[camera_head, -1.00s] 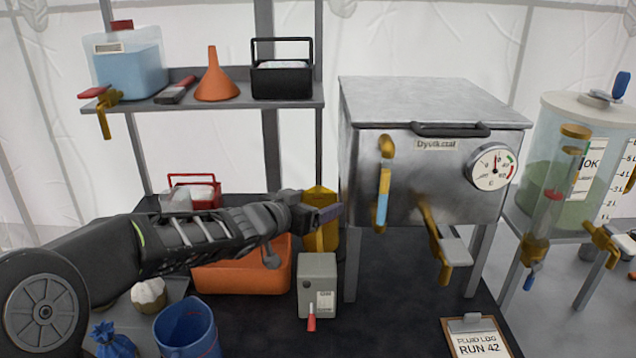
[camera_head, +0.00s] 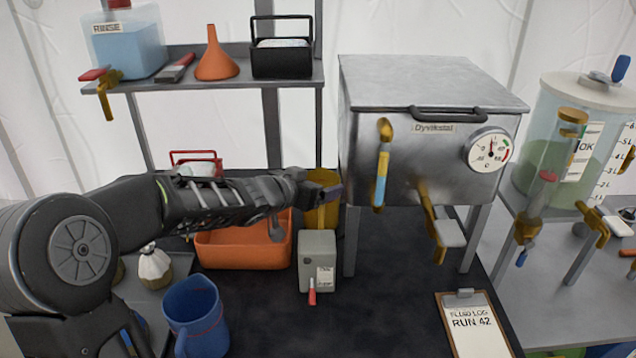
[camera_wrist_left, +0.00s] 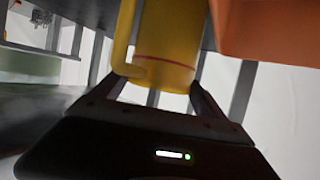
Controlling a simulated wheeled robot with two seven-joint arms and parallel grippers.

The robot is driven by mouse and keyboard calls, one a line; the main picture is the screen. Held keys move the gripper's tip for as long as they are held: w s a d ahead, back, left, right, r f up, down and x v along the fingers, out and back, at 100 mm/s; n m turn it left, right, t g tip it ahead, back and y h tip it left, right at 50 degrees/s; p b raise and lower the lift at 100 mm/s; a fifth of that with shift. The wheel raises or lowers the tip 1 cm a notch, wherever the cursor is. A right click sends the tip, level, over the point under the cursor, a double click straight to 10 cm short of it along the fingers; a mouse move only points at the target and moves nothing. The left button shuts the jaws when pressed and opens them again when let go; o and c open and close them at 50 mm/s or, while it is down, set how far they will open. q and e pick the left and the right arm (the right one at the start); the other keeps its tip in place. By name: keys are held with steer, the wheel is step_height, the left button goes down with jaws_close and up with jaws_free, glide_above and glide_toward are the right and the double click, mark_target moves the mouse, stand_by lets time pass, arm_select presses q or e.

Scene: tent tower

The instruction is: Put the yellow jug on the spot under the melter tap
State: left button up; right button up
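The yellow jug (camera_head: 322,212) stands on the dark floor left of the melter, partly hidden behind my left gripper and a grey box. In the left wrist view the jug (camera_wrist_left: 165,45) lies ahead, between and beyond the spread fingers; contact is unclear. My left gripper (camera_head: 330,192) is at the jug's upper part, fingers apart; they also show in the wrist view (camera_wrist_left: 160,95). The melter (camera_head: 415,150) is a steel box on legs with a gauge. Its brass tap (camera_head: 430,220) is on the front. The spot under it is not clearly distinguishable. My right gripper is not in view.
The grey box (camera_head: 317,262) with a red tap stands before the jug. An orange tray (camera_head: 240,252) is left of it, a blue jug (camera_head: 197,315) nearer. A clipboard (camera_head: 470,325) lies front right. Dark floor between is clear.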

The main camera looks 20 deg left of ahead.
arm_select(q)
steer(key=o, duration=0.3)
steer(key=p+v, duration=0.2)
steer(key=v, duration=0.5)
steer(key=shift+s, duration=0.35)
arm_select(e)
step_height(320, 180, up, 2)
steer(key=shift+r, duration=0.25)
arm_select(q)
steer(key=shift+r, duration=0.1)
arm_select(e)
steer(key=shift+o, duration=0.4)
